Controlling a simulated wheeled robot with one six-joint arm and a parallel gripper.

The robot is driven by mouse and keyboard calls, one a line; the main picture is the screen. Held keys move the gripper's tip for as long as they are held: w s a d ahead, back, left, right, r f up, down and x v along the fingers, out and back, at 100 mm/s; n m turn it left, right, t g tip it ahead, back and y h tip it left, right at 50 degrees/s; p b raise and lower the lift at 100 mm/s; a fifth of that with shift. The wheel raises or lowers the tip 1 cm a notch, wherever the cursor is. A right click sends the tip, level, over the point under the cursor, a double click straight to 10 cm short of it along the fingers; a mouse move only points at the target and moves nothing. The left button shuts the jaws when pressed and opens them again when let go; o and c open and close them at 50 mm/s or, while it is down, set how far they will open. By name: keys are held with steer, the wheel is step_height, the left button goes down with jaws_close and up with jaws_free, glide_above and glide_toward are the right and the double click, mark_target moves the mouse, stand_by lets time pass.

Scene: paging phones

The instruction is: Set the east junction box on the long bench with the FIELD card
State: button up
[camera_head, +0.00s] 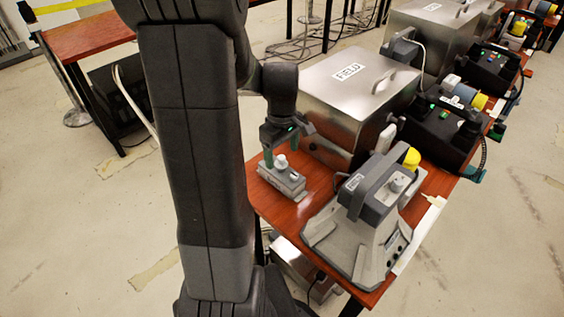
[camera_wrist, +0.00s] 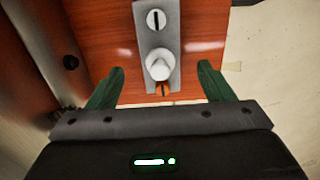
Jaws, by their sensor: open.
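A small grey metal box with a pale knob on top, which looks like a junction box (camera_head: 290,184), sits on the near left corner of the long reddish bench (camera_head: 325,176). In the wrist view its narrow grey top plate (camera_wrist: 170,20) shows a slotted round fitting and the pale knob. My gripper (camera_head: 281,156) is above this box. Its green fingers stand open on either side of the knob (camera_wrist: 158,66), with gaps on both sides. The FIELD card (camera_head: 349,72) lies on the lid of a silver metal case (camera_head: 345,100) on the same bench, behind my gripper.
A grey desk phone unit (camera_head: 365,220) stands close to the right of the small box, with a yellow dome (camera_head: 411,158) behind it. Black devices (camera_head: 440,130) line the bench's right side. Another red table (camera_head: 90,36) stands far left; open floor lies between.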

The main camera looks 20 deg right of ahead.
mark_target(282, 157)
step_height(282, 157, up, 4)
steer(key=shift+r, duration=0.25)
step_height(282, 157, down, 12)
steer(key=shift+b, duration=0.75)
steer(key=shift+r, duration=0.1)
steer(key=shift+r+p, duration=0.3)
steer(key=shift+r, duration=1.25)
